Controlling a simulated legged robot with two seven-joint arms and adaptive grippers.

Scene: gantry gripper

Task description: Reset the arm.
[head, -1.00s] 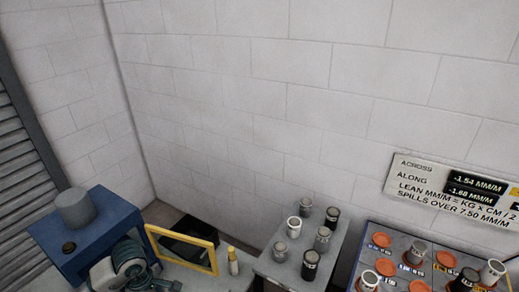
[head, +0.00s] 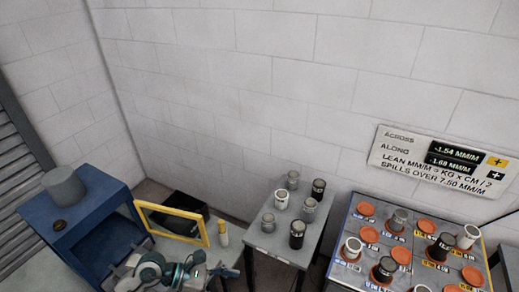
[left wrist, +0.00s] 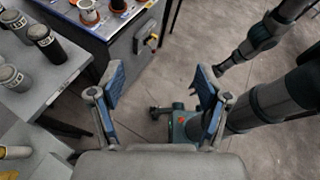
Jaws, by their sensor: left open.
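My left gripper (left wrist: 160,88) is open in the left wrist view, its two blue-padded fingers wide apart with nothing between them. Below it are the floor and dark round limbs at the right. In the head view my left arm shows at the bottom left, beside the yellow frame (head: 172,208) and the blue cabinet (head: 85,215); its fingers are hard to make out there. My right gripper does not show.
A grey side table (head: 265,240) holds several canisters. The blue-edged table (head: 345,225) right of it carries orange discs and canisters. A yellow-topped bottle (head: 223,234) stands by the frame. A sign (head: 410,160) hangs on the wall. Floor (left wrist: 205,25) is open beyond the fingers.

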